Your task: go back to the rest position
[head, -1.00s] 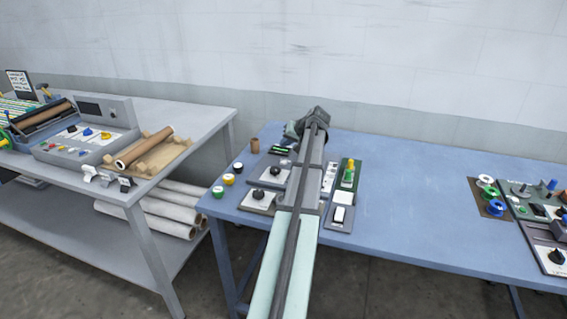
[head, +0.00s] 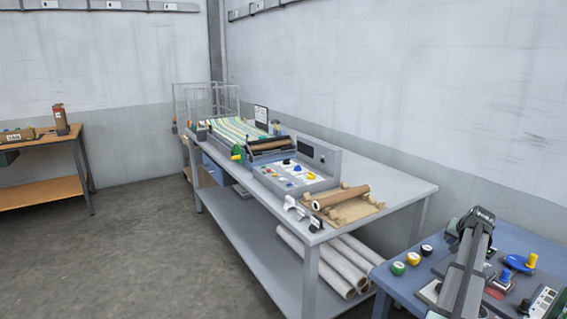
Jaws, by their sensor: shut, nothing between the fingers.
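My arm reaches up from the lower right corner over the blue table (head: 400,283). Its dark end joint stands above that table. My gripper (head: 453,229) shows only small and partly at the arm's end, left of this joint. It is shut with nothing in it. It is apart from the objects on the table as far as I can tell.
Green, yellow and black buttons (head: 412,258) stand left of my arm, and blue and yellow parts (head: 520,262) right of it. A grey table (head: 400,190) carries a press console (head: 300,170) and a brown roll (head: 341,196). Open floor lies at left.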

